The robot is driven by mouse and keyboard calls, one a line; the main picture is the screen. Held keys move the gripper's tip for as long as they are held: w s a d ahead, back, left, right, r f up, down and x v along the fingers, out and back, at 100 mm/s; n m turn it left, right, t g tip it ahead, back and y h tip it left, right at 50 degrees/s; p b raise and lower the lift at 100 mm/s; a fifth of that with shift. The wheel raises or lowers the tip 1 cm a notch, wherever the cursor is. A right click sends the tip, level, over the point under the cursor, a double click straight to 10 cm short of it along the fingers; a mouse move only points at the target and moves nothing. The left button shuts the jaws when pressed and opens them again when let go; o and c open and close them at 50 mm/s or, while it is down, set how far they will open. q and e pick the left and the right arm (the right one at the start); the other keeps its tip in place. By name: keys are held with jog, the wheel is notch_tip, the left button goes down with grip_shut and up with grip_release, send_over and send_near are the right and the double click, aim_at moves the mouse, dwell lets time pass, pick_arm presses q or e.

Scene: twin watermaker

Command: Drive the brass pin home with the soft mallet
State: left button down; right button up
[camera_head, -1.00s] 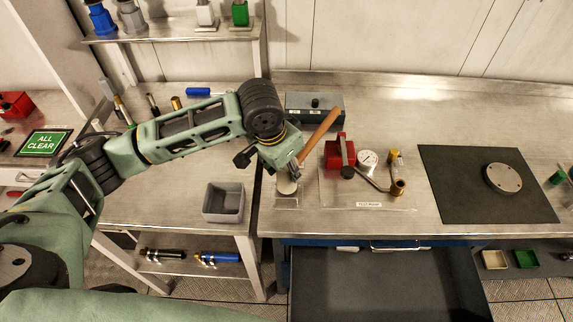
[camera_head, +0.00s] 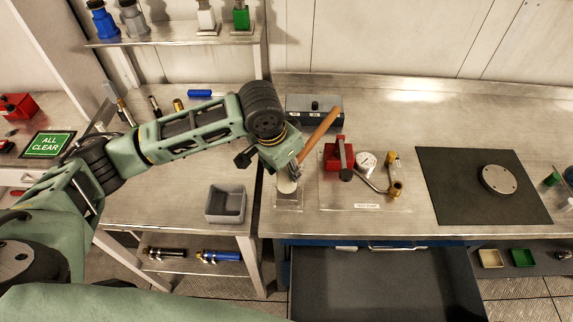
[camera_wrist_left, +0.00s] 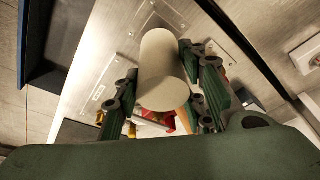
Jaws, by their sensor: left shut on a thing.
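My left gripper (camera_head: 288,172) is shut on the soft mallet, whose wooden handle (camera_head: 320,129) slants up to the right. The mallet's pale head (camera_head: 286,186) is low over a small clear plate (camera_head: 289,203) at the bench's left front. In the left wrist view the cream cylindrical head (camera_wrist_left: 160,65) stands between the gripper's two fingers (camera_wrist_left: 160,98). I cannot make out the brass pin; the mallet head and gripper cover part of the plate. I cannot tell whether the head touches anything. My right gripper is not in view.
A red block (camera_head: 333,158), a gauge (camera_head: 366,160) and a brass fitting (camera_head: 395,187) stand just right of the mallet. A grey box (camera_head: 314,108) is behind. A grey bin (camera_head: 226,203) stands left. An open drawer (camera_head: 385,285) juts out below. A dark mat (camera_head: 450,190) lies right.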

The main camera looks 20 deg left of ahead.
pick_arm(q)
jog(key=shift+w+r+p, duration=0.1)
jog(key=shift+r+p, duration=1.4)
jog(key=shift+r, duration=0.05)
jog(key=shift+r+p, duration=0.55)
jog(key=shift+r, duration=0.55)
jog(key=shift+f, duration=0.1)
